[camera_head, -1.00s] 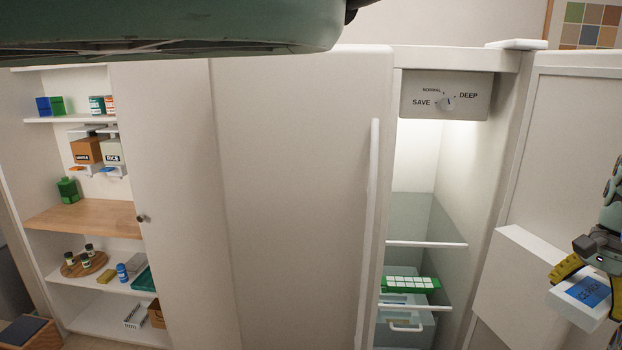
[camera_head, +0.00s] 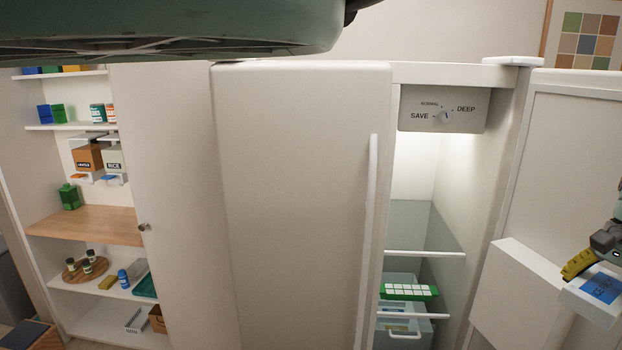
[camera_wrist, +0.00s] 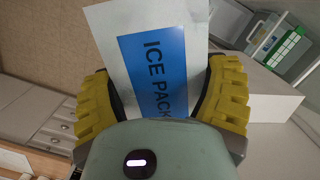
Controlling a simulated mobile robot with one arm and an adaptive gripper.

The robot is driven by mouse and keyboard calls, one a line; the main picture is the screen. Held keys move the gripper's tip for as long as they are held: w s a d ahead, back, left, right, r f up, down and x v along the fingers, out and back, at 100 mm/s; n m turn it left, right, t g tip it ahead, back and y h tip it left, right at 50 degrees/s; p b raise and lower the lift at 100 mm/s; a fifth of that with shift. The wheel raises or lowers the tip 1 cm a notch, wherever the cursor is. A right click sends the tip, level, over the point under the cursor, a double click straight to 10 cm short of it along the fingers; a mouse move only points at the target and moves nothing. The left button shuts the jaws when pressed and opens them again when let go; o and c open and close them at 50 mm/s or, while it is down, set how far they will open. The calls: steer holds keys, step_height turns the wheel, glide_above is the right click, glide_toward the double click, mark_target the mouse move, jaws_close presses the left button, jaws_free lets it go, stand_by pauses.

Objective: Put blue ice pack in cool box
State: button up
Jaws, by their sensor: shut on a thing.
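The ice pack (camera_wrist: 157,75) is a white slab with a blue label reading "ICE PACK". My gripper (camera_wrist: 160,95) has yellow pads on both sides of it and is shut on it. In the head view the ice pack (camera_head: 600,290) is at the right edge, partly cut off, in front of the open freezer door, with one yellow pad of my gripper (camera_head: 580,264) showing. No cool box that I can identify shows in either view.
A lit, open freezer compartment (camera_head: 420,228) holds a green ice tray (camera_head: 408,291) and a clear drawer (camera_head: 404,328). Its open door (camera_head: 575,160) stands at the right. A closed door (camera_head: 295,200) is in the middle. Pantry shelves with small goods (camera_head: 85,225) are at the left.

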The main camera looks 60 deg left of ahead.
steer(key=shift+d+r+p, duration=0.25)
steer(key=shift+r+p, duration=0.05)
steer(key=shift+r, duration=0.3)
steer(key=shift+w+r+p, duration=0.1)
steer(key=shift+r+p, duration=0.35)
steer(key=shift+r, duration=0.1)
steer(key=r+p, duration=0.1)
steer(key=r, duration=0.1)
steer(key=d+r+p, duration=0.1)
steer(key=r+p, duration=0.1)
steer(key=d+r+p, duration=0.1)
steer(key=r, duration=0.1)
steer(key=shift+d, duration=0.15)
steer(key=shift+w+d+r+n+p, duration=0.15)
steer(key=shift+r+n+p, duration=0.15)
steer(key=shift+r+p, duration=0.65)
steer(key=d+r+p, duration=0.4)
steer(key=r+p, duration=0.5)
steer(key=r, duration=0.4)
steer(key=shift+s+d+n, duration=0.15)
steer(key=shift+s+n, duration=0.1)
steer(key=shift+n, duration=0.05)
steer(key=shift+w+d+r+p, duration=0.1)
steer(key=shift+w+r+p, duration=0.05)
steer(key=shift+r+p, duration=0.7)
